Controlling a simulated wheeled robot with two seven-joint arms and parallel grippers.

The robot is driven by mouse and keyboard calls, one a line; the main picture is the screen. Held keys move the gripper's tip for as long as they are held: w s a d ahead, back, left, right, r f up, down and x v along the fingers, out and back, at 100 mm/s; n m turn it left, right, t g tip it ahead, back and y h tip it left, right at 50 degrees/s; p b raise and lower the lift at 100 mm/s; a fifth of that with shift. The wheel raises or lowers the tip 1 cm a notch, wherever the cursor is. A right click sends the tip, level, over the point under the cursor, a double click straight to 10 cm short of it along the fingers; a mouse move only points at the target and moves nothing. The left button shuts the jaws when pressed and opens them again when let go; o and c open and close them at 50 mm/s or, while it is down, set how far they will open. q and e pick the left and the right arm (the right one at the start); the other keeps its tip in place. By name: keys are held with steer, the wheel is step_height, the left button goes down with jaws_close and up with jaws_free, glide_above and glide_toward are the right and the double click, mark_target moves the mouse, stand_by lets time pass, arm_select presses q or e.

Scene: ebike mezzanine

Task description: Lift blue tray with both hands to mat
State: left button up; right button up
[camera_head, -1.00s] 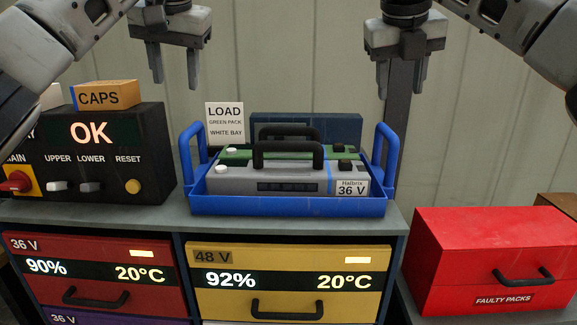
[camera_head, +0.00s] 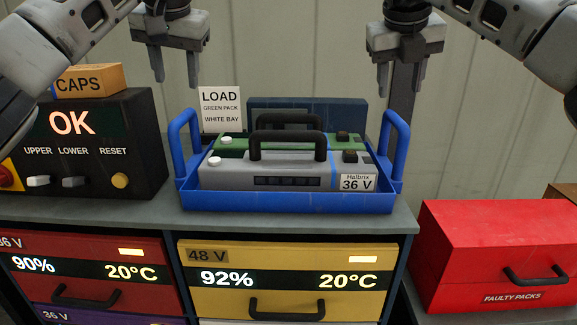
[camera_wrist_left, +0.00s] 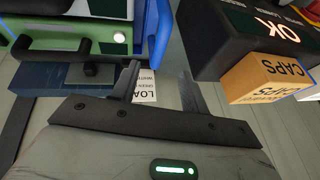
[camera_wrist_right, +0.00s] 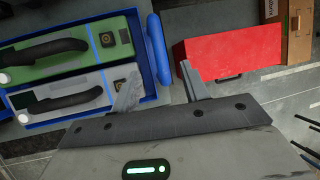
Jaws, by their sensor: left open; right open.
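The blue tray (camera_head: 290,201) sits on the grey cabinet top in the head view, with an upright blue handle at its left end (camera_head: 178,150) and one at its right end (camera_head: 400,150). It holds a grey pack marked 36 V (camera_head: 265,172) and a green pack (camera_head: 234,141) behind it, both with black handles. My left gripper (camera_head: 176,75) is open and empty, above the left handle. My right gripper (camera_head: 400,82) is open and empty, above the right handle. Both are apart from the tray. The right handle also shows in the right wrist view (camera_wrist_right: 158,50). No mat can be made out.
A black control box (camera_head: 95,165) reading OK, with a CAPS box (camera_head: 90,80) on it, stands left of the tray. A LOAD sign (camera_head: 220,108) and a dark blue box (camera_head: 350,113) are behind it. A red FAULTY PACKS box (camera_head: 490,250) is at right.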

mark_target(182, 115)
arm_select(q)
steer(key=x, duration=1.1)
steer(key=shift+w+f, duration=0.1)
steer(key=shift+f, duration=0.1)
arm_select(e)
steer(key=x, duration=1.1)
steer(key=shift+w+d+f, duration=0.1)
steer(key=shift+w+f, duration=0.05)
